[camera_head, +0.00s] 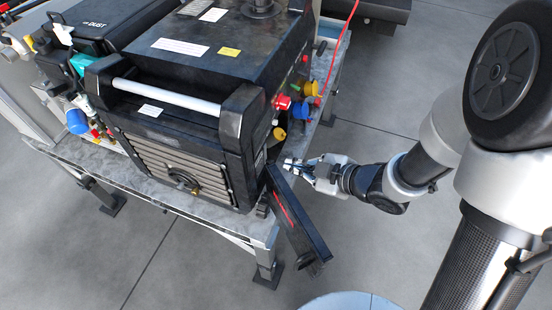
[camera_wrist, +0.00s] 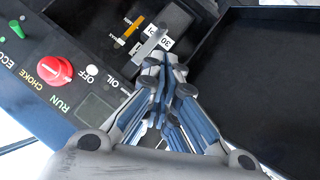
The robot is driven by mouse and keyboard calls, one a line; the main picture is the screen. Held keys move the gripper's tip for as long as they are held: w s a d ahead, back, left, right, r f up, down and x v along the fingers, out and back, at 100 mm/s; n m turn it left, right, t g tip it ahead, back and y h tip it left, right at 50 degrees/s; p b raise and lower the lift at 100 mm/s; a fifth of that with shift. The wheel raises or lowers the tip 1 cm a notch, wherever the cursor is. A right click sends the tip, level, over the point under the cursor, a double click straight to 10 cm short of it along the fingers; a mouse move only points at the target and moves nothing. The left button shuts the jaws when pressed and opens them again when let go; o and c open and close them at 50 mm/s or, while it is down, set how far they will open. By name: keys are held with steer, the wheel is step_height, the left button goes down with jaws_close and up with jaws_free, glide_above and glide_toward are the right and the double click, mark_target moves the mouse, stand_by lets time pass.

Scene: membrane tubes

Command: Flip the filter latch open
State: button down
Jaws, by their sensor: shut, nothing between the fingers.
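The black machine (camera_head: 215,60) stands on a grey table, and its side door (camera_head: 297,215) hangs open toward the front right. My gripper (camera_head: 287,163) is at the opening between the machine and the door. In the wrist view, my gripper's fingertips (camera_wrist: 165,62) are together with nothing held. Just beyond them is a dark box (camera_wrist: 165,22) inside the opening, which seems to be the filter housing. A light grey strip (camera_wrist: 150,46) lies across its near edge, possibly the latch. The fingertips overlap its end, so I cannot tell whether they touch.
The control panel (camera_wrist: 40,95) with a red choke knob (camera_wrist: 54,72) lies left of my gripper. The door's inner face (camera_wrist: 270,80) is close on the right. Red, blue and yellow caps (camera_head: 300,108) stick out beside the opening.

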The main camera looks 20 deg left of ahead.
steer(key=b+x, duration=0.3)
steer(key=x, duration=0.7)
